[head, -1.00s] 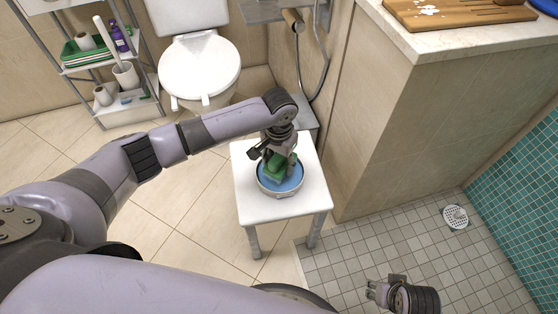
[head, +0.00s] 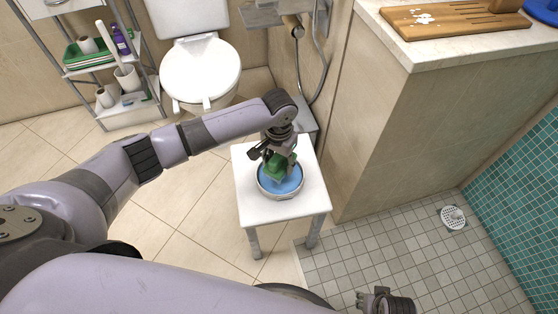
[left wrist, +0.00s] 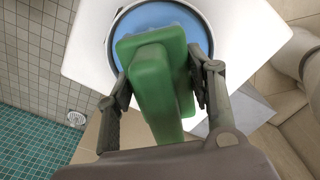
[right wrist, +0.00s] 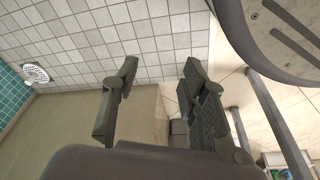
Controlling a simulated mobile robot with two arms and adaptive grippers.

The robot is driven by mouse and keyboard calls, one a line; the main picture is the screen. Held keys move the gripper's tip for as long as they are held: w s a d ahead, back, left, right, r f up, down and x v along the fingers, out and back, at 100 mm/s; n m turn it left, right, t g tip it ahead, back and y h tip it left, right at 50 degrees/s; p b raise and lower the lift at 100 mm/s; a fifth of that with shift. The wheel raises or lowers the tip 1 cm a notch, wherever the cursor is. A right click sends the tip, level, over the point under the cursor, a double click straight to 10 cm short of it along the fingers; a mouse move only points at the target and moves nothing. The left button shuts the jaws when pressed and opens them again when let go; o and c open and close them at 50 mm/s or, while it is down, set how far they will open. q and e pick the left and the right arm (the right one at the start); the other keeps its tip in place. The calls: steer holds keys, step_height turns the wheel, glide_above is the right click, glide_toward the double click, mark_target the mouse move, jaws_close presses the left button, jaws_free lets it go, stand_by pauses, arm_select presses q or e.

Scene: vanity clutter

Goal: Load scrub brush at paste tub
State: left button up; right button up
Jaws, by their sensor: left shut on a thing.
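A round tub of blue paste (head: 286,187) stands on a small white stool. It also shows in the left wrist view (left wrist: 150,17), behind the brush. My left gripper (head: 276,155) is shut on the green scrub brush (head: 280,166) and holds it over the tub. In the left wrist view the fingers grip both sides of the brush's green handle (left wrist: 152,85). The brush's underside is hidden, so I cannot tell whether it touches the paste. My right gripper (head: 368,296) is at the bottom edge of the head view. In the right wrist view its fingers (right wrist: 158,80) are apart and empty.
The white stool (head: 248,207) has bare top around the tub. A toilet (head: 199,75) and a shelf rack (head: 75,69) stand behind. A tiled half wall (head: 400,130) with a wooden board (head: 450,22) rises at right. The grey shower floor (head: 385,250) is clear.

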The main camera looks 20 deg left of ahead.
arm_select(q)
steer(key=shift+r+p, duration=0.8)
steer(key=shift+p, duration=0.05)
steer(key=shift+r+p, duration=0.35)
steer(key=shift+p, duration=0.15)
steer(key=shift+r, duration=0.1)
arm_select(e)
steer(key=s+d+f, duration=0.1)
steer(key=s+f, duration=0.6)
steer(key=f, duration=0.1)
steer(key=shift+s+d+f+g, duration=0.15)
steer(key=shift+s+f+g, duration=0.15)
steer(key=shift+f+g, duration=0.1)
steer(key=shift+w+r, duration=0.1)
steer(key=shift+w, duration=0.1)
